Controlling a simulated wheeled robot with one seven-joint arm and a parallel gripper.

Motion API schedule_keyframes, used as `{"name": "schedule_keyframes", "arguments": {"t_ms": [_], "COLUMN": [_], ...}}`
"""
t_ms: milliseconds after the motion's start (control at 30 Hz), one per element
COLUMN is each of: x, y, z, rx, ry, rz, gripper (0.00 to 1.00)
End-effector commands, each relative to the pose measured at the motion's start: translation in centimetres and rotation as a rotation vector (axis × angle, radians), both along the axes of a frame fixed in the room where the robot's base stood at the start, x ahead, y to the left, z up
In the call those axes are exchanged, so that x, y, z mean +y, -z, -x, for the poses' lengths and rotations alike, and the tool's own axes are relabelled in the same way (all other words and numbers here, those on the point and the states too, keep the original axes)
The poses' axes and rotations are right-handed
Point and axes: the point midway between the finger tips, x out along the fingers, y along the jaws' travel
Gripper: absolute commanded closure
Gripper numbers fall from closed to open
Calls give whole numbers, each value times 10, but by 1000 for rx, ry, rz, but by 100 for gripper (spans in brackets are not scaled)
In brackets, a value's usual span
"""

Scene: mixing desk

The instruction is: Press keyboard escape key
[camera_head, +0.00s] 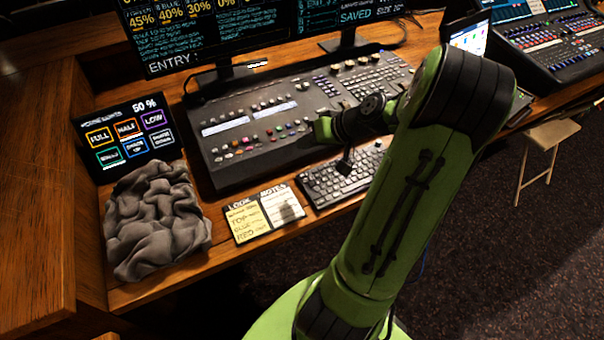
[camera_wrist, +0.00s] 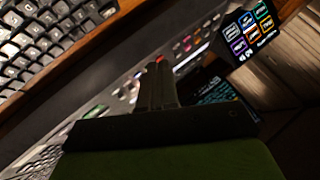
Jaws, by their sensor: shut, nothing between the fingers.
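The black keyboard (camera_head: 325,187) lies on the wooden desk in front of the mixing console, partly hidden behind my green arm in the head view. It also shows at the upper left of the wrist view (camera_wrist: 45,40). My gripper (camera_head: 345,168) points down above the keyboard's middle part in the head view. In the wrist view my gripper (camera_wrist: 159,64) has its fingers together and empty. I cannot tell from these views whether the fingertips touch anything. The escape key is too small to make out for certain.
The mixing console (camera_head: 240,165) stands behind the keyboard, close to my wrist. Note sheets (camera_head: 262,214) lie left of the keyboard, then a crumpled grey cloth (camera_head: 155,220). A small touch panel (camera_head: 125,135) and a large monitor (camera_head: 200,35) stand farther back.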

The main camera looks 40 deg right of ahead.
Motion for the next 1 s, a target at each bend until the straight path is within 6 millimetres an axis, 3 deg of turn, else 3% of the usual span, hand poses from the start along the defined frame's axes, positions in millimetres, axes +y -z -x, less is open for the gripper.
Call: {"name": "schedule_keyframes", "arguments": {"t_ms": [533, 1000], "x": [0, 0], "y": [80, 84], "z": [0, 0], "rx": [1, 2], "ry": [1, 1], "rz": [-2, 0], "gripper": [100, 100]}}
